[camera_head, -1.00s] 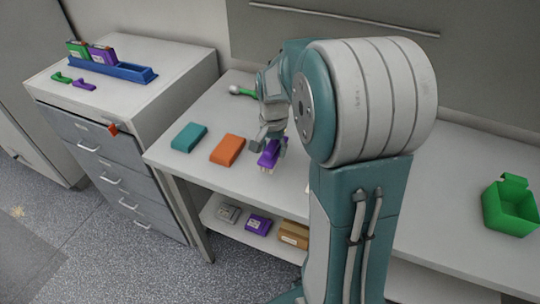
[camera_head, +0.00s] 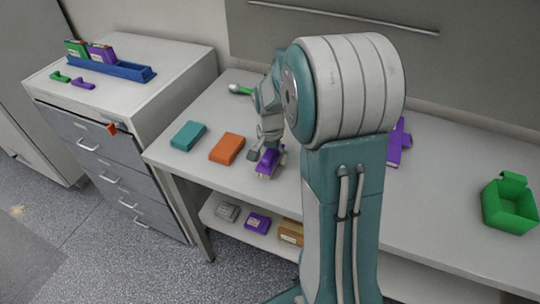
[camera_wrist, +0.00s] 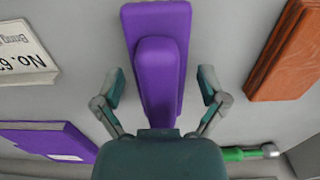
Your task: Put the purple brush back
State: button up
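The purple brush (camera_head: 268,162) lies on the white table near its front edge, to the right of the orange block (camera_head: 227,149). My gripper (camera_head: 267,149) is directly over the brush and partly hides it in the head view. In the wrist view the purple brush (camera_wrist: 157,70), with its raised handle, lies between the two fingers of my gripper (camera_wrist: 160,92). The fingers are apart, with a gap on each side of the brush. I cannot tell how far above the table the fingertips are.
A teal block (camera_head: 188,136), a green-handled tool (camera_head: 240,89), a purple book (camera_head: 398,146) and a green bin (camera_head: 508,208) are on the table. A cabinet at left bears a blue rack (camera_head: 110,70). A lower shelf holds several boxes. A white label card (camera_wrist: 22,55) shows in the wrist view.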

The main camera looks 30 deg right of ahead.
aim_at(270, 150)
jog(key=shift+r, duration=0.1)
notch_tip(270, 150, up, 12)
jog(key=shift+r, duration=0.1)
jog(key=s+a+r+n+t, duration=0.2)
jog(key=s+a+n, duration=0.3)
jog(key=s, duration=0.4)
jog(key=s+a+r+n+t, duration=0.2)
jog(key=s+a+n, duration=0.3)
jog(key=s, duration=0.5)
jog(key=a+t, duration=0.1)
jog(key=a, duration=0.1)
jog(key=shift+a+r+t, duration=0.2)
jog(key=shift+a+t, duration=0.1)
jog(key=shift+c, duration=0.3)
